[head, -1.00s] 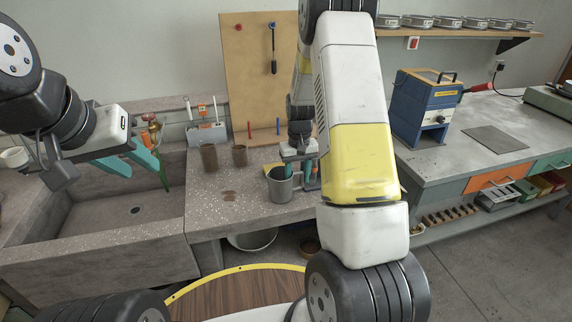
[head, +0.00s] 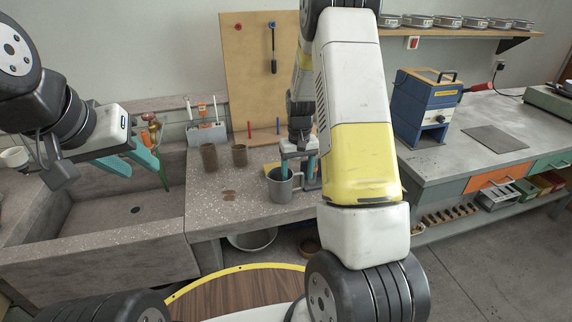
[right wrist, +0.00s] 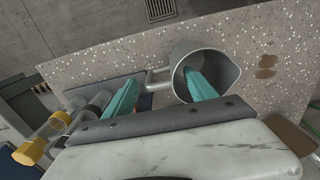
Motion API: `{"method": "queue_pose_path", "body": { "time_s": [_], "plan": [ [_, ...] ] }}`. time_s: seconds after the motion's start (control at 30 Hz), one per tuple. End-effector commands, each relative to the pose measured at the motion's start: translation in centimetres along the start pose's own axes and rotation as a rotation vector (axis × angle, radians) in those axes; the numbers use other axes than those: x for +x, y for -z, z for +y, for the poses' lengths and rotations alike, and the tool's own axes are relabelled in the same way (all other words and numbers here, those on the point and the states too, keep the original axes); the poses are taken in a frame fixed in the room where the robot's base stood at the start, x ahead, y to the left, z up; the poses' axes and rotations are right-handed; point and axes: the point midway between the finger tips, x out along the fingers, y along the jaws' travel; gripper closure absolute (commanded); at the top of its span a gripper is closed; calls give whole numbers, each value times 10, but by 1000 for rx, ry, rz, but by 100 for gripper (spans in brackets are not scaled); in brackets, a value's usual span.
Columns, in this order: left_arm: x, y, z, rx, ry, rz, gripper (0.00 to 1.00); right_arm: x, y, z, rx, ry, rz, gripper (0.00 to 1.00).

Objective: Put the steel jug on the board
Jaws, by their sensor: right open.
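The steel jug (head: 281,188) stands upright on the speckled bench, its handle to the right. My right gripper (head: 298,170) is above it, open, fingers pointing down. In the right wrist view, one teal finger reaches into the mouth of the jug (right wrist: 228,67) and the other is outside, beyond the handle (right wrist: 158,80), which lies between them unpinched. A dark blue flat piece (right wrist: 140,101) lies beside the jug, partly hidden by a finger; I cannot tell whether it is the board. My left gripper (head: 140,158) is open and empty over the sink.
Two brown cups (head: 208,156) stand left of the jug. Yellow-capped containers (right wrist: 45,137) are near the outer finger. A tall wooden panel (head: 248,60) stands against the wall. A grey workbench (head: 470,145) is at the right.

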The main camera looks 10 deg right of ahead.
Motion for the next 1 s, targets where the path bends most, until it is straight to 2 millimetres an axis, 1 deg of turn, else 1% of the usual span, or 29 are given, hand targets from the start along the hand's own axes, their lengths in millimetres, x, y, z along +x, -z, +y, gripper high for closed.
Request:
{"method": "queue_pose_path", "body": {
  "time_s": [0.03,0.3,0.43,0.67,0.77,0.87,0.9,0.97,1.0],
  "plan": [
    [0,0,0,0,0,0,64,-12,2,0,0,0,7,34],
    [0,0,0,0,0,0,64,-70,1,0,0,0,6,34],
    [0,0,0,0,0,0,64,-91,1,0,-1,0,5,34],
    [0,0,0,0,0,0,64,-114,-3,-2,1,6,14,34],
    [0,0,0,0,0,0,64,-137,-15,-8,4,26,50,34],
    [0,0,0,0,0,0,64,-172,-36,-18,6,57,111,34],
    [0,0,0,0,0,0,64,-186,-48,-22,6,70,139,34],
    [0,0,0,0,0,0,64,-206,-66,-30,5,89,179,34],
    [0,0,0,0,0,0,64,-217,-78,-34,4,101,206,34]
  ]
}}
